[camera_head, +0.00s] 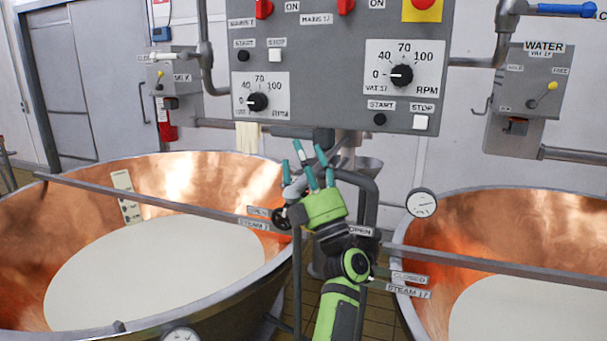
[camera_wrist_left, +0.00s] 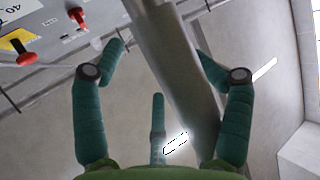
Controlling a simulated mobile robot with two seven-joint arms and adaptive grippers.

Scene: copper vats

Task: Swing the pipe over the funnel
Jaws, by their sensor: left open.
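My left gripper (camera_head: 312,165) is green with teal fingers. It is open, fingers pointing up, just below the control panel between the two vats. A grey metal pipe (camera_wrist_left: 178,60) crosses the left wrist view at a slant between the spread fingers (camera_wrist_left: 165,75), which are not closed on it; I cannot tell whether they touch. In the head view a bent grey pipe (camera_head: 371,205) stands just right of the gripper. A shallow metal bowl, which looks like the funnel (camera_head: 368,163), shows behind the gripper and is partly hidden. My right gripper is not in view.
The control panel (camera_head: 335,60), with knobs and buttons, hangs above the gripper. A copper vat (camera_head: 165,180) with white liquid stands at left, another (camera_head: 500,225) at right. A rail (camera_head: 160,203), valve labels and a round gauge (camera_head: 421,203) are close to my arm.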

